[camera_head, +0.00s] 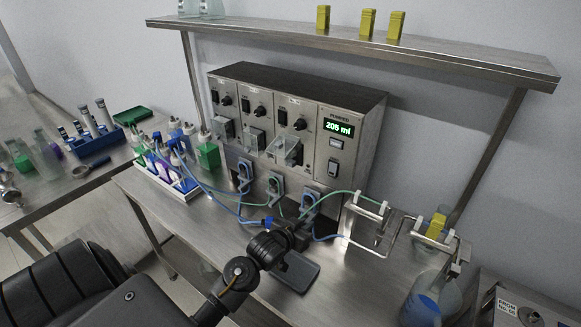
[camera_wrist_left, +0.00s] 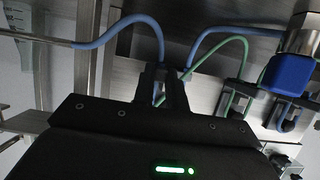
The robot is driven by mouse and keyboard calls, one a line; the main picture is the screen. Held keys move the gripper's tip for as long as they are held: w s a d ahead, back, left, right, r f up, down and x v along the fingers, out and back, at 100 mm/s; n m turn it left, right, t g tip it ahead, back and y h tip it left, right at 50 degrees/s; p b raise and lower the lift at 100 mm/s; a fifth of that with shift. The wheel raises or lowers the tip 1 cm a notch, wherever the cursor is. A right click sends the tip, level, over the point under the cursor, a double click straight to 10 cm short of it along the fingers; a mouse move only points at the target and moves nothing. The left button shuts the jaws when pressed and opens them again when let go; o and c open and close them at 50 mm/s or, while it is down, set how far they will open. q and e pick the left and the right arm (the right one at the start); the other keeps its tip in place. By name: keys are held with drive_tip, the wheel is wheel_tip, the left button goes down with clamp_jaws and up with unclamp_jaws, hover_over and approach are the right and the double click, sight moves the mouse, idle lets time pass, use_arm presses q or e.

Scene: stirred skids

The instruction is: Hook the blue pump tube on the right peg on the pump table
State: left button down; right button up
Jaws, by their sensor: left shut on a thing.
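The blue pump tube (camera_wrist_left: 128,20) bends in a loop down between the fingers of my left gripper (camera_wrist_left: 163,85) in the left wrist view. In the head view my left gripper (camera_head: 296,232) is low over the table in front of the pumps, shut on the tube; its fingertips are partly hidden by my arm. Blue tube (camera_head: 327,239) shows to the right of it, toward the wire rack. The right peg (camera_head: 436,241) is a white holder on the metal frame at the right of the pump table (camera_head: 213,233); no blue tube is seen on it. My right gripper is not in view.
A green tube (camera_head: 342,192) runs to the left peg (camera_head: 371,207). The pump unit (camera_head: 344,155) stands behind. A dark flat slab (camera_head: 301,271) lies below my gripper. A blue-marked vessel (camera_head: 421,308) stands at the right. A bottle rack (camera_head: 177,187) is at the left.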

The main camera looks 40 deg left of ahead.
use_arm(q)
drive_tip(key=shift+f, duration=0.1)
drive_tip(key=c, duration=1.3)
unclamp_jaws()
drive_tip(key=shift+c, duration=0.2)
drive_tip(key=shift+o, duration=0.5)
drive_tip(key=shift+s+r+p, duration=0.35)
drive_tip(key=shift+s+p, duration=0.1)
drive_tip(key=shift+p, duration=0.15)
drive_tip(key=shift+s, duration=0.3)
drive_tip(key=shift+p, duration=0.3)
drive_tip(key=shift+s+r+p, duration=0.3)
drive_tip(key=shift+s+p, duration=0.3)
drive_tip(key=shift+s, duration=0.05)
